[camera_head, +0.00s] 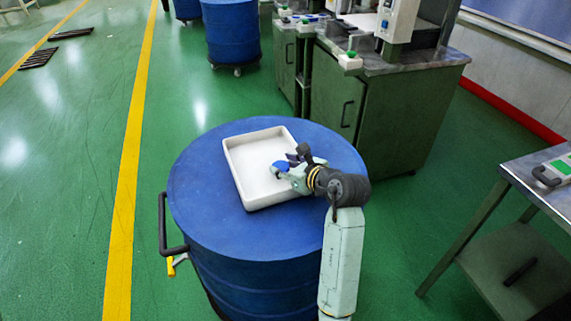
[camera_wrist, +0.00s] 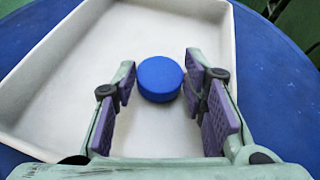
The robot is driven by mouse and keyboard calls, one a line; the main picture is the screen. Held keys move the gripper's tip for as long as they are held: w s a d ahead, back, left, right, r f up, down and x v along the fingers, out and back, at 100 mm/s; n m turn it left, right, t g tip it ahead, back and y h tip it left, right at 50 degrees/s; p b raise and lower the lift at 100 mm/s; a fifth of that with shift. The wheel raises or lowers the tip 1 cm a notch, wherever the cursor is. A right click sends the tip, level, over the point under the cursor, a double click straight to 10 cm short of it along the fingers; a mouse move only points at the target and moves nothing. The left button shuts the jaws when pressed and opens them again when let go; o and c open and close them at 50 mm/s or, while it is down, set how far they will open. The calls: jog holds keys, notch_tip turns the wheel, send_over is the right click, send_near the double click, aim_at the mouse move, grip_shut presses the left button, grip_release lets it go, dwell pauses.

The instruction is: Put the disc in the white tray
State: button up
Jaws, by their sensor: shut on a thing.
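The blue disc (camera_wrist: 160,78) is round and sits between the fingertips of my gripper (camera_wrist: 160,82) in the wrist view. My gripper is shut on it, with purple pads on either side. The white tray (camera_wrist: 60,65) is a shallow, square-sided box and fills much of the wrist view. In the head view the disc (camera_head: 293,151) and my gripper (camera_head: 287,162) are over the right part of the tray (camera_head: 232,165). I cannot tell whether the disc touches the tray floor.
The tray stands on top of a blue drum (camera_head: 240,240) with a black side handle. Green cabinets (camera_head: 395,110) with machines stand behind it at the right. A metal table (camera_head: 540,185) is at the far right. Open green floor lies to the left.

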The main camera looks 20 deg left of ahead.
jog(key=shift+f, duration=0.2)
jog(key=o, duration=1.1)
jog(key=shift+r, duration=0.1)
jog(key=shift+d+r, duration=0.1)
jog(key=b+v, duration=0.2)
jog(key=v, duration=1)
